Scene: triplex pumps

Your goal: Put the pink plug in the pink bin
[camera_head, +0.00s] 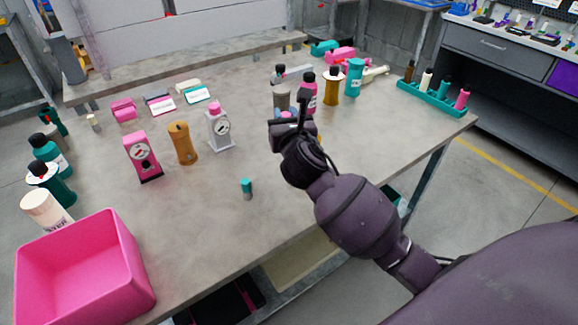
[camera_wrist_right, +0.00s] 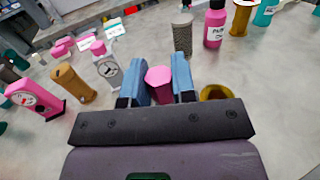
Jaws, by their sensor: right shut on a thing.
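The pink plug (camera_wrist_right: 158,79) shows in the right wrist view between the two blue fingers of my right gripper (camera_wrist_right: 157,88), which is shut on it. The pink bin (camera_head: 128,262) is a square open box at the front left of the table. Its visible inside looks empty. My right gripper is far to the right of the bin. My left gripper is not in view.
A teal plug (camera_head: 246,188) stands on the table between gripper and bin. Pink (camera_head: 142,157), amber (camera_head: 182,144) and grey (camera_head: 219,127) gauge units stand mid-table. Bottles crowd behind the gripper, and a white bottle (camera_head: 45,211) stands behind the bin. The front middle is mostly clear.

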